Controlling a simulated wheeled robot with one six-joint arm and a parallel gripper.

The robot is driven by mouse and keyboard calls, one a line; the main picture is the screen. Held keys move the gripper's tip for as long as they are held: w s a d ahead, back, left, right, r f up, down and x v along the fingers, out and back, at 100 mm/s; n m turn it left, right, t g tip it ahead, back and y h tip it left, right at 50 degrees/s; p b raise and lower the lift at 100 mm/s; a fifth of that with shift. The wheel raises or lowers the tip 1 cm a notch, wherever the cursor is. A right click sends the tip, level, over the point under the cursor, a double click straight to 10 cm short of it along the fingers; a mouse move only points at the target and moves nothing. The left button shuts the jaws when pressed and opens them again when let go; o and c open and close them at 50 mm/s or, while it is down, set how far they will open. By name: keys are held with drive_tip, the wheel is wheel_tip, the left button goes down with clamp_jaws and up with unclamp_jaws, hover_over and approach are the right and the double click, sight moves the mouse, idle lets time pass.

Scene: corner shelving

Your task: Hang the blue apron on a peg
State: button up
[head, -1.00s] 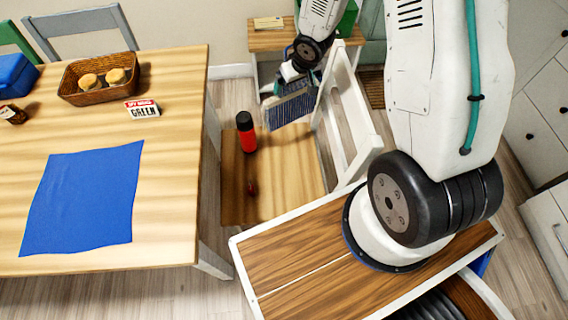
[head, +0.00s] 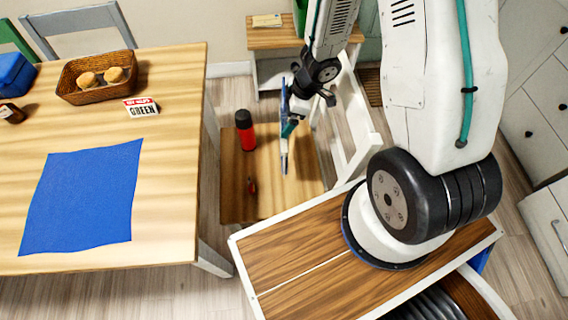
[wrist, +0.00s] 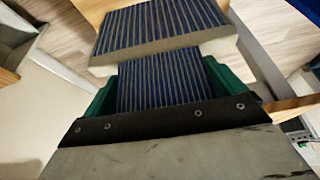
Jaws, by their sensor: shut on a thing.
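My gripper (head: 290,127) is out over the bench in the head view. Its green fingers also show in the wrist view (wrist: 160,88), shut on a blue striped cloth, which I take for the blue apron (wrist: 160,25). The apron has thin pale stripes and a beige band across it. In the head view the apron (head: 284,155) hangs nearly edge-on as a thin blue strip, above the seat. No peg can be made out in either view.
A wooden bench (head: 235,195) with a white back holds a red bottle (head: 245,130) and a small dark red item (head: 252,186). A small shelf (head: 275,38) stands behind.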

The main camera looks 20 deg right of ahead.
drive_tip(key=shift+f, duration=4.8)
drive_tip(key=shift+f, duration=0.2)
drive_tip(key=o, duration=1)
drive_tip(key=shift+o, duration=0.2)
drive_tip(key=shift+r, duration=0.1)
